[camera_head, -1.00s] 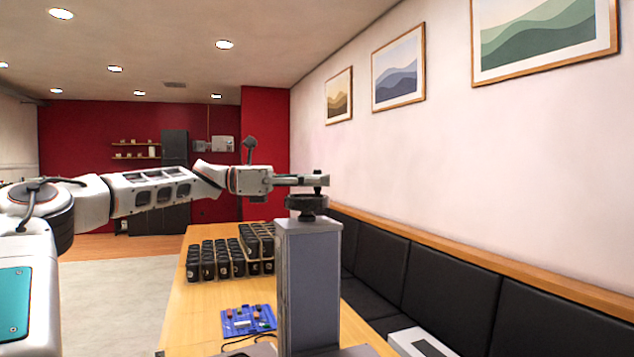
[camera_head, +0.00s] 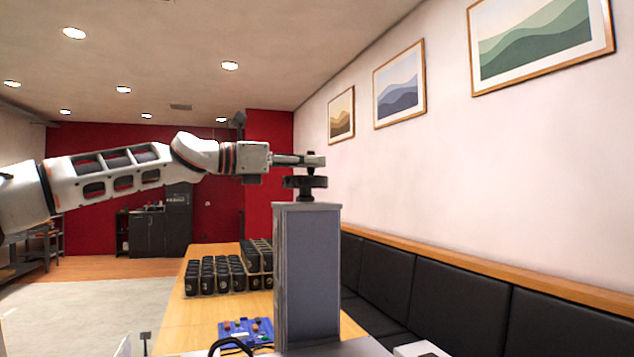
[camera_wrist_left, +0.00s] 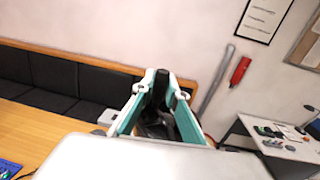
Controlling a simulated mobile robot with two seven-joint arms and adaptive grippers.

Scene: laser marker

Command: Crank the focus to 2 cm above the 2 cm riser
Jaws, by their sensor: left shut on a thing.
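A tall grey column (camera_head: 308,265) stands at the table's right side. A dark round handwheel (camera_head: 305,182) sits on its top. My left gripper (camera_head: 312,160) reaches in level from the left above the wheel. It is shut on the wheel's upright crank knob. In the left wrist view, the gripper's teal-sided fingers (camera_wrist_left: 158,100) close around a dark upright piece, the crank knob (camera_wrist_left: 160,82). The laser head, its focus height and the riser cannot be made out. My right gripper is not in view.
Several rows of dark items (camera_head: 222,275) stand on the wooden table (camera_head: 185,318). A blue board with small parts (camera_head: 245,330) lies left of the column. A black padded bench (camera_head: 430,290) runs along the right wall.

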